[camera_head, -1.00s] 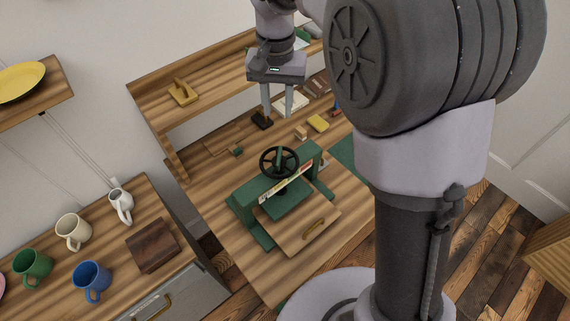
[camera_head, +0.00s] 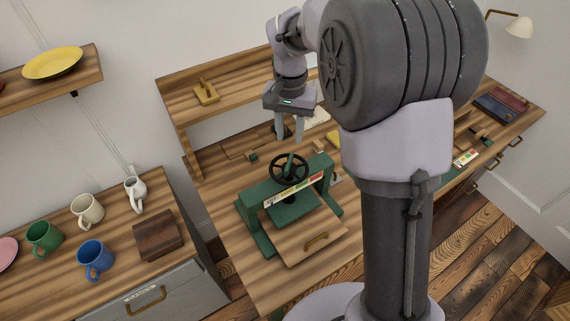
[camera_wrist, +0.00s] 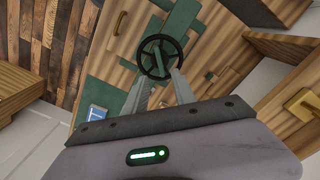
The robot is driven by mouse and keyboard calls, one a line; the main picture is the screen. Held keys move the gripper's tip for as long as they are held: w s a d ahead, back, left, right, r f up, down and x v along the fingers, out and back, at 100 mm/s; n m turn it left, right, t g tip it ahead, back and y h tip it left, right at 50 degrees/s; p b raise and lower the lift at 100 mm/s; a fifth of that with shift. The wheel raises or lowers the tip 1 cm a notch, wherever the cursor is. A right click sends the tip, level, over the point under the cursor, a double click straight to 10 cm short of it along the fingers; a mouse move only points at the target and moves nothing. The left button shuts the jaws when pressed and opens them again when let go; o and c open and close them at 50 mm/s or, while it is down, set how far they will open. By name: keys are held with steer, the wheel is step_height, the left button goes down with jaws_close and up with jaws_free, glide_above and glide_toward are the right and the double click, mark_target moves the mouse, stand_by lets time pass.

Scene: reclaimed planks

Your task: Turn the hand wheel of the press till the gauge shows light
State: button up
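The green press (camera_head: 254,205) stands on the wooden bench, with a board with a handle (camera_head: 300,245) at its front. Its black hand wheel (camera_head: 289,169) lies on top of the crossbeam; a green part rises from its middle. The gauge (camera_head: 296,189) is a coloured strip along the beam's front; its reading is too small to tell. My gripper (camera_head: 289,138) is open and empty, fingers pointing down, just above and behind the wheel. In the wrist view the spread fingers (camera_wrist: 161,76) reach toward the near rim of the wheel (camera_wrist: 160,57); I cannot tell whether they touch it.
A shelf with a yellow-brown wooden item (camera_head: 206,93) runs behind the bench. Another coloured strip (camera_head: 466,158) shows right of my column. Several mugs, including a blue mug (camera_head: 95,258), and a dark wooden box (camera_head: 158,235) stand on the left cabinet.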

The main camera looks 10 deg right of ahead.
mark_target(289, 161)
step_height(289, 161, down, 10)
steer(key=b, duration=0.2)
steer(key=shift+f+b, duration=0.2)
steer(key=shift+b, duration=0.1)
steer(key=shift+c, duration=0.2)
jaws_close()
